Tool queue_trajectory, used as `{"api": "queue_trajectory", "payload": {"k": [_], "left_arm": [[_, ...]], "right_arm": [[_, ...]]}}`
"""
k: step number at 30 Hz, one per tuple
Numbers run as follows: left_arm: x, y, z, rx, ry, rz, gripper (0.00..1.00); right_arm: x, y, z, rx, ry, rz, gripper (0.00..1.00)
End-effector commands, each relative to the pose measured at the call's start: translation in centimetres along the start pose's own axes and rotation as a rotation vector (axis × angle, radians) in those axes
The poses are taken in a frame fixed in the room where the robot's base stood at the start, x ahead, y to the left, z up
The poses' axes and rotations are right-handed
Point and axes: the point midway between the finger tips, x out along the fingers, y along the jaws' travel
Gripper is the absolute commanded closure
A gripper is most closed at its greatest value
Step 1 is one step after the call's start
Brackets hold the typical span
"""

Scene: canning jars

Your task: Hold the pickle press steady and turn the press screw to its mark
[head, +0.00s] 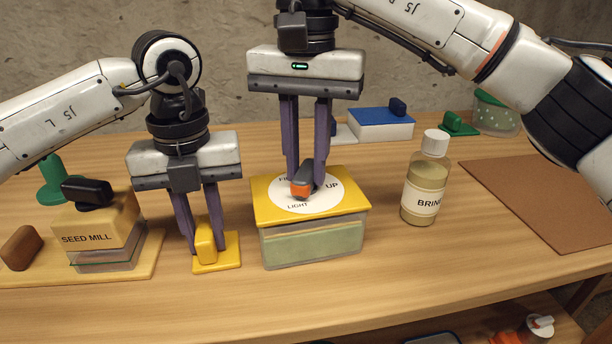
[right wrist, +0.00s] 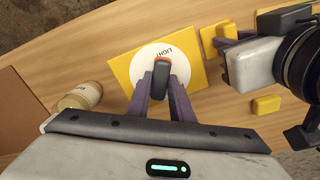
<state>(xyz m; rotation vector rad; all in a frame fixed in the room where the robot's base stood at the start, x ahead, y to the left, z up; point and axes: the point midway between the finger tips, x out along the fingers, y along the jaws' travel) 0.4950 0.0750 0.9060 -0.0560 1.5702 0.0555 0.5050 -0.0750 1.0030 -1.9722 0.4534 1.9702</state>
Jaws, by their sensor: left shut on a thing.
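The pickle press (head: 312,243) is a clear box with a yellow lid. Its white dial shows "LIGHT", "UP" and a partly hidden word. The press screw (head: 302,188) is a dark knob with an orange tip pointing close to "LIGHT"; it also shows in the right wrist view (right wrist: 161,78). My right gripper (head: 306,180) points down with its fingers apart, one on each side of the knob. My left gripper (head: 207,243) is shut on a yellow upright handle (head: 205,243) on a yellow plate beside the press. I cannot tell if plate and press are joined.
A brine bottle (head: 428,178) stands close right of the press. A seed mill (head: 95,235) stands on a board at the left. A brown mat (head: 545,200) lies at the right. A blue-lidded box (head: 380,124) is behind. Bare table lies in front.

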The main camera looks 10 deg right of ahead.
Motion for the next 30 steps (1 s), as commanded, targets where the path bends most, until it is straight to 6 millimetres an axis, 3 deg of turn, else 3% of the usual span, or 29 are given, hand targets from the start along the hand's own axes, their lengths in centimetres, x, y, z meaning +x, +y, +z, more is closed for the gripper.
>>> {"api": "queue_trajectory", "payload": {"k": [2,6,15,26,30], "left_arm": [[-0.04,0.03,0.03,-0.001,-0.001,0.000,1.00],[-0.03,0.03,0.03,-0.001,-0.001,0.000,1.00],[-0.03,0.04,0.04,-0.001,-0.001,0.000,1.00],[-0.02,0.05,0.05,-0.002,-0.001,0.001,1.00],[-0.02,0.06,0.05,-0.002,-0.001,0.001,1.00]], "right_arm": [[-0.02,0.02,0.00,0.000,0.000,0.001,1.00],[-0.03,0.01,0.01,-0.029,0.000,0.001,1.00],[-0.04,0.01,0.03,-0.369,0.000,0.001,1.00],[-0.05,0.02,0.03,-0.412,0.000,0.001,1.00],[-0.04,0.02,0.05,-0.545,-0.001,0.001,1.00]]}}
